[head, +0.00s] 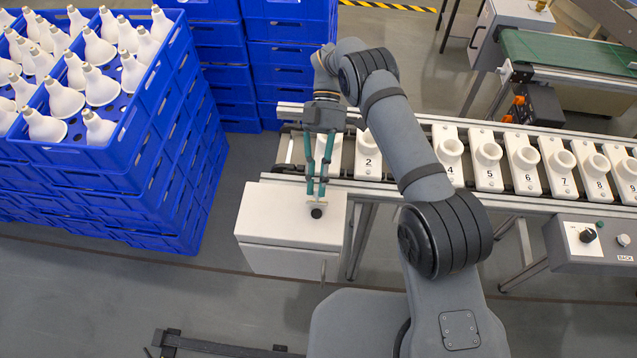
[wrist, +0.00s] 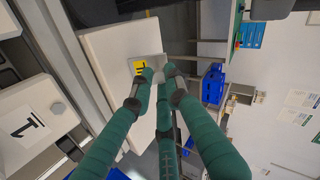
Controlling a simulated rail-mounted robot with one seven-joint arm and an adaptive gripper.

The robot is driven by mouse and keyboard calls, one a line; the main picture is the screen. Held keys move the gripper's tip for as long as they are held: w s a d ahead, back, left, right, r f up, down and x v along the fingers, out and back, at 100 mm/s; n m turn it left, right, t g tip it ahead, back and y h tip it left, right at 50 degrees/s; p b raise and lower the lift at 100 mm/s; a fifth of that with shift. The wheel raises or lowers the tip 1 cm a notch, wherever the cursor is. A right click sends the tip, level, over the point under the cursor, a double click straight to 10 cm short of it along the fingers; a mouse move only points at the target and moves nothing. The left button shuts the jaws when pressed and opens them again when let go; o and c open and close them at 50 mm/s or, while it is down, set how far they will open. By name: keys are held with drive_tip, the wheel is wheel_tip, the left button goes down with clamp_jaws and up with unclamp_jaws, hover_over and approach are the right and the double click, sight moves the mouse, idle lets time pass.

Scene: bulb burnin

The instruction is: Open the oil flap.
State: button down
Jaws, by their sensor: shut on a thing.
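A white cabinet (head: 265,212) stands in front of the conveyor, below my wrist in the head view. My gripper (head: 315,197), with teal fingers, reaches down to its top. The fingers are shut on a small pale piece (head: 322,205), which I take to be the oil flap. A round black spot (head: 317,213) shows just in front of it; I cannot tell if it is a hole or a knob. The fingers hide most of the flap.
A conveyor (head: 435,188) with numbered white sockets runs behind the cabinet to the right. Blue crates (head: 150,150) with white bulbs stand at the left, more blue crates (head: 287,60) behind. A control box (head: 592,240) is at the right. Floor left of the cabinet is clear.

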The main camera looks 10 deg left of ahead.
idle(0.3)
drive_tip(key=c, duration=1.8)
unclamp_jaws()
drive_tip(key=shift+o, duration=0.6)
wheel_tip(320, 180, up, 10)
drive_tip(key=shift+c, duration=0.2)
